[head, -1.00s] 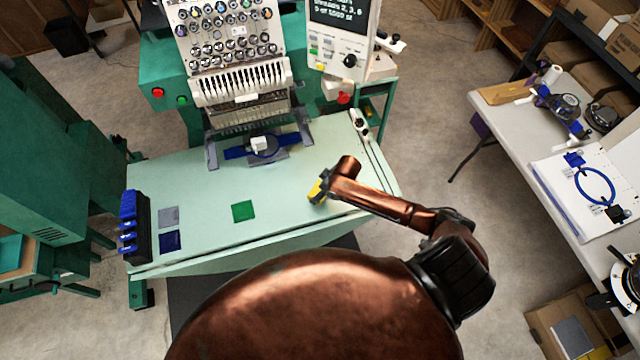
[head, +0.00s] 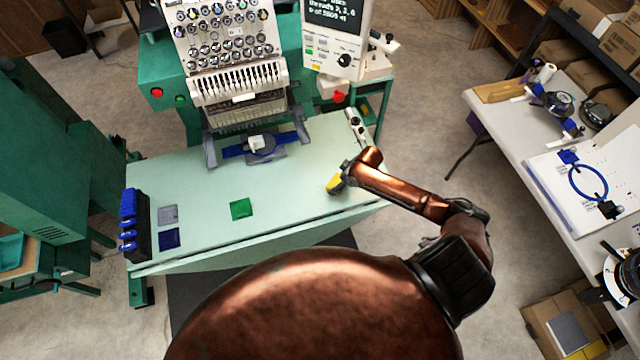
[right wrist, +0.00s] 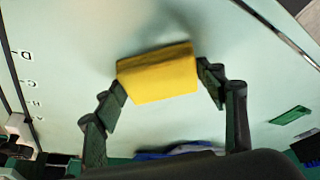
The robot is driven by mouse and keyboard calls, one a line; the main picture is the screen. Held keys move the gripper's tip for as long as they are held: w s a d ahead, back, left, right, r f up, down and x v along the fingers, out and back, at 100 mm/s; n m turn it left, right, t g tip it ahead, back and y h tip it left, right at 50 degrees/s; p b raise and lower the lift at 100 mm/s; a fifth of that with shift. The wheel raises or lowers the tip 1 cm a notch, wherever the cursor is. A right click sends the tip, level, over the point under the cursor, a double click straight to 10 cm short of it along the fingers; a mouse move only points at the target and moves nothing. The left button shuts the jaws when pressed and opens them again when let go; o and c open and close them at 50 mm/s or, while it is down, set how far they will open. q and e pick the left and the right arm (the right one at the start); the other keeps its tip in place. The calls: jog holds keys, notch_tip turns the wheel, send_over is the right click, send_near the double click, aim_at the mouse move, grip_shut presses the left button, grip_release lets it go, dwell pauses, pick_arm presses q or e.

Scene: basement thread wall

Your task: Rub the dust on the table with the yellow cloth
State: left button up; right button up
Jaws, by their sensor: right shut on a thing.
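The yellow cloth (head: 334,185) is a folded, block-like pad over the right part of the pale green table (head: 290,200). My right gripper (head: 342,177) is shut on it. In the right wrist view the cloth (right wrist: 158,76) sits between the two dark fingers, with a soft shadow on the table beside it. I cannot tell whether the cloth touches the tabletop. I cannot make out any dust on the table in these views. My left gripper is not in view.
A green square (head: 241,209), a grey square (head: 168,214) and a navy square (head: 169,239) lie on the table. A dark rack with blue parts (head: 133,225) stands at its left end. The embroidery machine (head: 235,75) rises at the back.

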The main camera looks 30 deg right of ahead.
aim_at(316, 191)
jog(key=shift+s+d, duration=0.25)
jog(key=shift+d, duration=0.65)
jog(key=shift+s+d+r+p, duration=0.1)
jog(key=shift+d+r+p, duration=0.1)
jog(key=shift+p, duration=0.15)
jog(key=shift+a, duration=0.35)
jog(key=shift+w+a+f+p, duration=0.1)
jog(key=shift+w+a+p, duration=0.1)
jog(key=shift+a+p, duration=0.3)
jog(key=shift+w+a+p, duration=0.2)
jog(key=shift+a+p, duration=0.1)
jog(key=shift+a, duration=0.4)
jog(key=shift+w+a+p, duration=0.3)
jog(key=shift+a+p, duration=0.2)
jog(key=shift+a, duration=0.7)
jog(key=shift+w+a+p, duration=0.25)
jog(key=shift+a+p, duration=0.25)
jog(key=shift+a, duration=0.75)
jog(key=shift+w+a+p, duration=0.3)
jog(key=shift+a+p, duration=0.2)
jog(key=shift+a, duration=0.7)
jog(key=r+p, duration=0.3)
jog(key=shift+a, duration=0.3)
notch_tip(316, 191, up, 5)
jog(key=p, duration=0.5)
jog(key=shift+w, duration=0.1)
